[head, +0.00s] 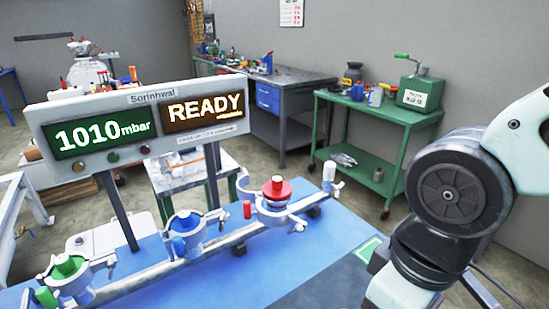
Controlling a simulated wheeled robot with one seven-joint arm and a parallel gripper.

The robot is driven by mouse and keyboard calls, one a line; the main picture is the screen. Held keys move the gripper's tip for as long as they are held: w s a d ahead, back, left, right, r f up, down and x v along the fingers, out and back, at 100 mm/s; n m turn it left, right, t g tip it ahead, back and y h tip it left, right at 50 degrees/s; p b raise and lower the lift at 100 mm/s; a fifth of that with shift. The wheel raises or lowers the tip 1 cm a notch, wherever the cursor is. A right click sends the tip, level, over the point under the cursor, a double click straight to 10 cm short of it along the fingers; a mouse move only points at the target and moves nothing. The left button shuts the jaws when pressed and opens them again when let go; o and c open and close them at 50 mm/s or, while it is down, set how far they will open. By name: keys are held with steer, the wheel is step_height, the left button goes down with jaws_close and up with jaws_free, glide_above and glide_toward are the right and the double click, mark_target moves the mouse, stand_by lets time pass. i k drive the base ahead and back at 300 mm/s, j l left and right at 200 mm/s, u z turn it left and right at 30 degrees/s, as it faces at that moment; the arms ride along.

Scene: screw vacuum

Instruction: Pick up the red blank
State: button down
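A round red piece (277,187) sits on the right-hand clamp fitting (283,207) of a metal rail (215,245) on the blue bench top. A small upright red cylinder (247,209) stands just left of that fitting. I cannot tell which of the two red pieces is the blank. My arm shows at the right side of the head view. My gripper is out of the picture, so its hold is hidden.
Similar fittings carry blue (185,221) and green (67,266) pieces. A display panel (150,115) reading 1010 mbar and READY stands behind the rail. The blue bench top (315,245) is clear in front. A green cart (357,150) stands behind.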

mark_target(276, 190)
steer(key=i+l+u, duration=0.15)
steer(key=l+u, duration=1.2)
steer(key=k+l+u, duration=0.15)
steer(key=l+u, duration=0.3)
steer(key=l, duration=0.15)
steer(key=k+l+u, duration=0.2)
steer(key=l+u, duration=0.25)
